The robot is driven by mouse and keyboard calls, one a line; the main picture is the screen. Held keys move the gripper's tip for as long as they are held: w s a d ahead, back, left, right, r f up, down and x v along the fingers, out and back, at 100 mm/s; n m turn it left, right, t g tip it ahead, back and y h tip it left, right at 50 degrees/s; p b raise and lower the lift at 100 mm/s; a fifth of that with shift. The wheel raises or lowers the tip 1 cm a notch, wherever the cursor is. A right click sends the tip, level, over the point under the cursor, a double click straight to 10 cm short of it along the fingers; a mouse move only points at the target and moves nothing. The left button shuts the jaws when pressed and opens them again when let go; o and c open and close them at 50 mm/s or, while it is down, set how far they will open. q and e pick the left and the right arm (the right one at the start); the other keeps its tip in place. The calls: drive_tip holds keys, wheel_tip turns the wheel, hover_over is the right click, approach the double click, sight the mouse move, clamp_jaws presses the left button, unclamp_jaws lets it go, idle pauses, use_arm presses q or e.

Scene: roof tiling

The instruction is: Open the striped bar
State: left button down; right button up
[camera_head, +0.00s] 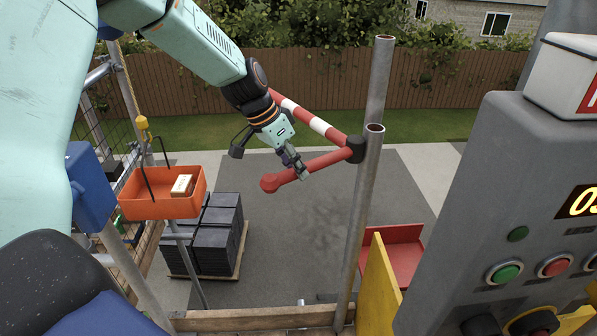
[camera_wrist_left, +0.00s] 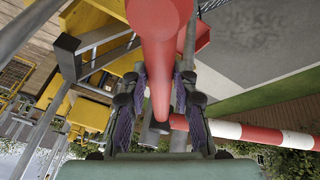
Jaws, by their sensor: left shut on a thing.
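The red and white striped bar (camera_head: 316,124) runs from behind my left forearm to a black joint (camera_head: 355,149) on a grey metal post. A plain red arm (camera_head: 325,161) with a rounded end runs from the same joint toward the left. My left gripper (camera_head: 299,174) is shut on this red arm near its rounded end. In the left wrist view the fingers (camera_wrist_left: 157,100) lie on both sides of the red arm (camera_wrist_left: 160,55), and the striped bar (camera_wrist_left: 250,132) shows at the right. The far end of the bar is hidden in the head view. My right gripper is out of view.
An orange tray (camera_head: 150,207) with a small box hangs at the left, near stacked dark tiles (camera_head: 215,245). Two grey posts (camera_head: 365,200) stand close right of my gripper. A grey control panel (camera_head: 470,210) with buttons fills the right. A wooden beam (camera_head: 250,318) crosses the front.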

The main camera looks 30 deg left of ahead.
use_arm(q)
drive_tip(key=shift+w+a+r, duration=0.1)
drive_tip(key=shift+w+r, duration=0.1)
drive_tip(key=shift+r, duration=0.05)
drive_tip(key=c, duration=1.4)
unclamp_jaws()
drive_tip(key=o, duration=0.3)
drive_tip(key=shift+s+f, duration=0.1)
drive_tip(key=shift+f, duration=0.05)
drive_tip(key=shift+o, duration=0.2)
drive_tip(key=v, duration=1.2)
